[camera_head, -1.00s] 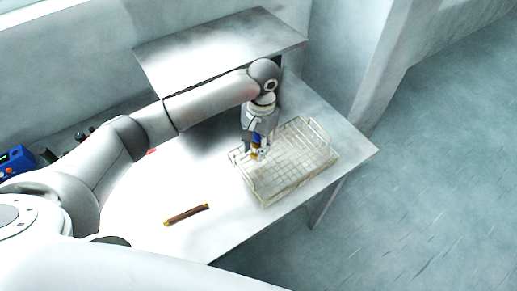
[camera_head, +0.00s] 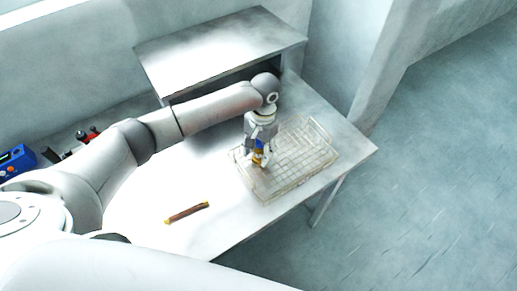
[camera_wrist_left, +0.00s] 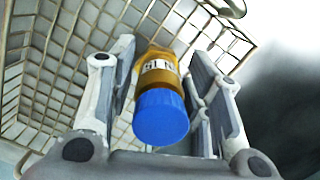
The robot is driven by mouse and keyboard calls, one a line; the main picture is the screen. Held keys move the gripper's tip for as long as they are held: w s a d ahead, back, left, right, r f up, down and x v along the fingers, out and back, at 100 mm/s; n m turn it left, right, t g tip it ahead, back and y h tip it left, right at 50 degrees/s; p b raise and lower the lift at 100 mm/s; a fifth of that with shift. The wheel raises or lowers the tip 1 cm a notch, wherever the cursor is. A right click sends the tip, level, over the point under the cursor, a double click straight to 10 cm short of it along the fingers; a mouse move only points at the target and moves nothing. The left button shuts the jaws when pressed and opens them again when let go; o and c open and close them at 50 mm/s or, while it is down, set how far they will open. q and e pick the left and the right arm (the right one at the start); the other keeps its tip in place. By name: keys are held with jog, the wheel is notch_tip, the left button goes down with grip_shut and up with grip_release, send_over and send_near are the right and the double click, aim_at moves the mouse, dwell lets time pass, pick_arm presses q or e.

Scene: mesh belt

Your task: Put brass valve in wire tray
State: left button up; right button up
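The brass valve (camera_wrist_left: 158,68) has a dark label and a blue cap. The tray's mesh (camera_wrist_left: 45,75) shows behind the valve. I cannot tell whether the valve touches the tray floor. My right gripper is not in view.
A brown bar with yellowish ends (camera_head: 187,213) lies on the white table (camera_head: 225,225), left of the tray. A raised grey shelf (camera_head: 220,48) stands behind. A blue device (camera_head: 17,160) and small dark and red items are at the far left. The tray's right part is empty.

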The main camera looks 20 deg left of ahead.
pick_arm(q)
jog(key=shift+o, duration=0.4)
jog(key=shift+r, duration=0.25)
jog(key=r, duration=0.3)
jog(key=w+r+b, duration=0.1)
jog(key=r, duration=0.3)
jog(key=r+b, duration=0.1)
jog(key=r, duration=0.2)
jog(key=shift+w+d+r, duration=0.2)
jog(key=shift+d+r, duration=0.05)
jog(key=shift+r, duration=0.65)
